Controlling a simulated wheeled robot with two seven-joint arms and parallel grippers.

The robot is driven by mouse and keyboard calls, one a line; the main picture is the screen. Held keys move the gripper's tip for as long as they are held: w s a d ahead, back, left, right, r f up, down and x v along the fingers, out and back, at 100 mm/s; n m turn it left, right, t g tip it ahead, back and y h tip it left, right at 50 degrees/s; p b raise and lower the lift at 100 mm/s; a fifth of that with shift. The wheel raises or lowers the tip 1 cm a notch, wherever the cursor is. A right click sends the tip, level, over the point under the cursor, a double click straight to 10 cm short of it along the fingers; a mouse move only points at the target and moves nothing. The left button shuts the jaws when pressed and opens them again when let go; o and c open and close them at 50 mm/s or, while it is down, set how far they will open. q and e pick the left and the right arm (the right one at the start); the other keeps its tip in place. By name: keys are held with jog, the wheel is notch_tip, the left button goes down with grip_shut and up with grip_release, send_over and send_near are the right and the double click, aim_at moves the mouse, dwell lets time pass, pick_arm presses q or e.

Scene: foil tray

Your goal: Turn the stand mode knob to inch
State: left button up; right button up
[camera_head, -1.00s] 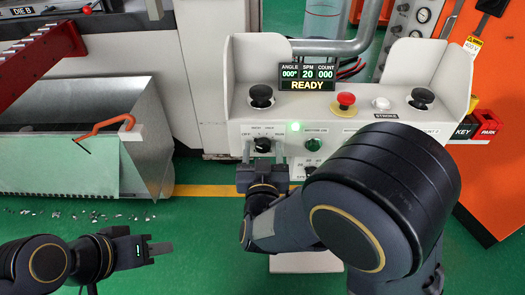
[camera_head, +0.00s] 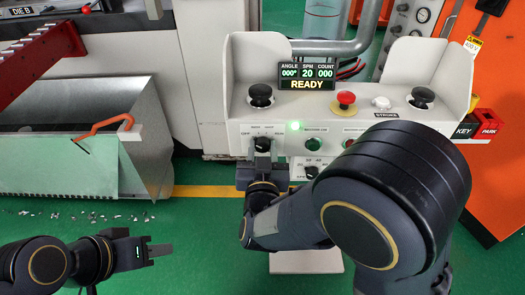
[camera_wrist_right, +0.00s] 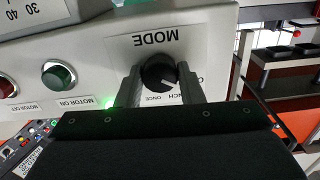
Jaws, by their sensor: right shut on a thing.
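The mode knob (camera_head: 262,144) is a round black knob on the white control stand's front (camera_head: 240,125). In the right wrist view the knob (camera_wrist_right: 157,72) appears upside down with the word MODE on one side and ONCE and a partly hidden INCH on the other. A light mark shows on its lower right side, but the exact position it points to is unclear. My right gripper (camera_wrist_right: 158,85) has a finger on either side of the knob and is shut on it. My left gripper (camera_head: 160,250) is low at the left, away from the stand; its finger gap does not show.
A green button (camera_head: 313,144) sits right of the knob, and another black selector (camera_head: 312,171) lies below right. A red mushroom button (camera_head: 346,99) is on top. A metal chute (camera_head: 150,140) with an orange hook tool (camera_head: 105,126) stands at the left.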

jog(key=m+b, duration=0.4)
jog(key=shift+f, duration=0.2)
jog(key=shift+r+m+b, duration=0.15)
jog(key=shift+m+b, duration=1.3)
jog(key=shift+m, duration=0.25)
jog(key=o, duration=1)
jog(key=shift+s, duration=0.1)
jog(key=s+p, duration=0.1)
jog(key=s, duration=0.6)
jog(key=shift+s, duration=0.35)
